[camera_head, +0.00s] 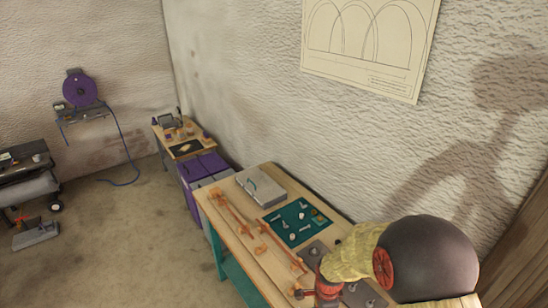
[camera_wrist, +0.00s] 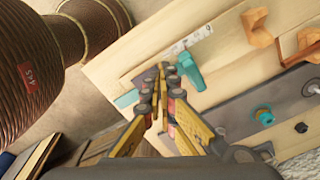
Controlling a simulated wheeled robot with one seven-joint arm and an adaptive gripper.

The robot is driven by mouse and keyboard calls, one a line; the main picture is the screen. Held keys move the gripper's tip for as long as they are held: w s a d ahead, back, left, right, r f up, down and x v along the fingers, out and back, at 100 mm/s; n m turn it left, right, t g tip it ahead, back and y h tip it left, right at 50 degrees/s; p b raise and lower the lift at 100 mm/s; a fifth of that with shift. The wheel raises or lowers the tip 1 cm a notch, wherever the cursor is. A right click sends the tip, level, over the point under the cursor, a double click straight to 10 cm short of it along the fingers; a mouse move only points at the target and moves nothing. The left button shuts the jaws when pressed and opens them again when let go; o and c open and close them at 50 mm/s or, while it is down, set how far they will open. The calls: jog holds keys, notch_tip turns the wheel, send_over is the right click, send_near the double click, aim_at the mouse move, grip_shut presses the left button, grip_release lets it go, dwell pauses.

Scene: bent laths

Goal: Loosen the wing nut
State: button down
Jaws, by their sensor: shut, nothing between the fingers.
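In the wrist view my gripper (camera_wrist: 160,68) is shut, with nothing between its fingertips. The tips sit over the edge of a wooden workbench (camera_wrist: 125,62). Just right of them is a teal lever-like part (camera_wrist: 190,72), which may be the wing nut; I cannot tell whether the tips touch it. A small teal round fitting (camera_wrist: 264,116) sits farther right on a grey metal plate (camera_wrist: 238,112). No wing nut can be made out for certain. In the head view my arm covers the near end of the bench and my gripper is not clear.
The bench (camera_head: 236,232) also carries orange clamps (camera_head: 262,232), a teal mat (camera_head: 290,236) with small hardware and a grey case (camera_head: 262,186). A large brown ribbed cylindrical body (camera_wrist: 35,70) fills the left of the wrist view. Open floor (camera_head: 120,235) lies left of the bench.

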notch_tip(320, 180, down, 2)
jog(key=shift+f+b, duration=0.1)
jog(key=shift+b, duration=0.35)
jog(key=shift+d, duration=0.2)
dwell(0.4)
jog(key=shift+s, duration=0.6)
jog(key=shift+s+p, duration=0.3)
jog(key=shift+s, duration=0.05)
